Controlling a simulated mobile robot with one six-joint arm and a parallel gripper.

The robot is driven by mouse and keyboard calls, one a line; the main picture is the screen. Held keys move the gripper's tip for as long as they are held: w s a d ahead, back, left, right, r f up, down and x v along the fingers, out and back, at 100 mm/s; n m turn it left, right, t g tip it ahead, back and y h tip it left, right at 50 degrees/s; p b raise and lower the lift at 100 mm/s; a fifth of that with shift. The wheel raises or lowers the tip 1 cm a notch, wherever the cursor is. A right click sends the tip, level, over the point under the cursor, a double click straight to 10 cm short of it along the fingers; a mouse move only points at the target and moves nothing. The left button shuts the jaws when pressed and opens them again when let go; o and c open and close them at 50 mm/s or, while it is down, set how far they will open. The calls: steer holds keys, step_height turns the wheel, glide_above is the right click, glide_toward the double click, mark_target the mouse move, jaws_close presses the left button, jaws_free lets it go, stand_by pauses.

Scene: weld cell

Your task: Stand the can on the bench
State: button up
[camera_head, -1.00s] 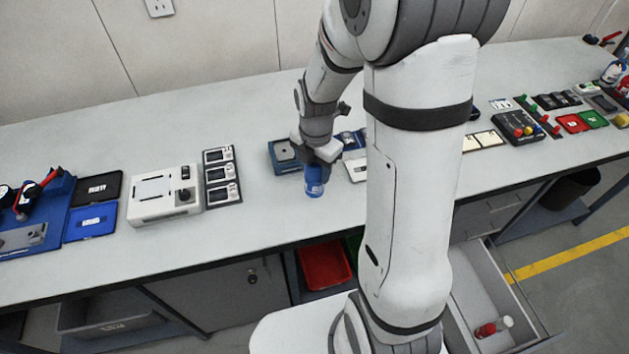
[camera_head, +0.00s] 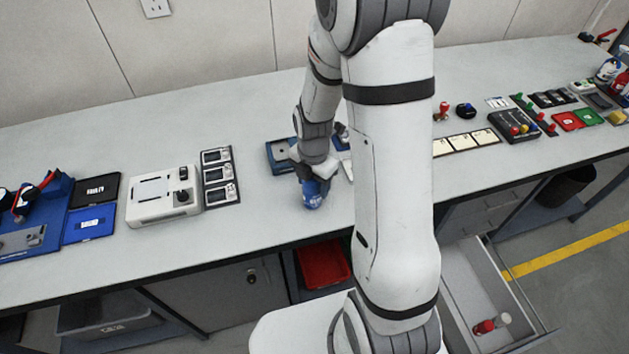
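The blue can (camera_head: 313,193) is at the end of my arm, over the front part of the bench (camera_head: 260,219). My gripper (camera_head: 310,173) points down and its fingers are around the upper part of the can, hiding its top. The can looks roughly upright, with a slight tilt. Its lower end is at or just above the bench surface; I cannot tell if it touches.
A blue-grey device (camera_head: 282,156) lies just behind my gripper. A white box device (camera_head: 162,196) and three small meters (camera_head: 219,176) are to the left. An open drawer (camera_head: 487,290) holds a red item (camera_head: 484,327). Bare bench lies left of the can.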

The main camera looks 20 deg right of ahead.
steer(key=shift+o, duration=1)
steer(key=shift+r, duration=0.5)
step_height(320, 180, up, 11)
steer(key=shift+b, duration=0.4)
steer(key=shift+s+r, duration=0.15)
steer(key=shift+r, duration=0.15)
steer(key=s+r+m+t, duration=0.1)
steer(key=s+r+m, duration=0.3)
steer(key=s+m, duration=0.3)
steer(key=s+r+m+t, duration=0.2)
steer(key=s+r+m, duration=0.3)
steer(key=m, duration=1.3)
steer(key=shift+s+d+r+t, duration=0.15)
steer(key=shift+s+r+t, duration=0.15)
steer(key=shift+s, duration=0.95)
steer(key=shift+f, duration=0.25)
steer(key=shift+c, duration=0.3)
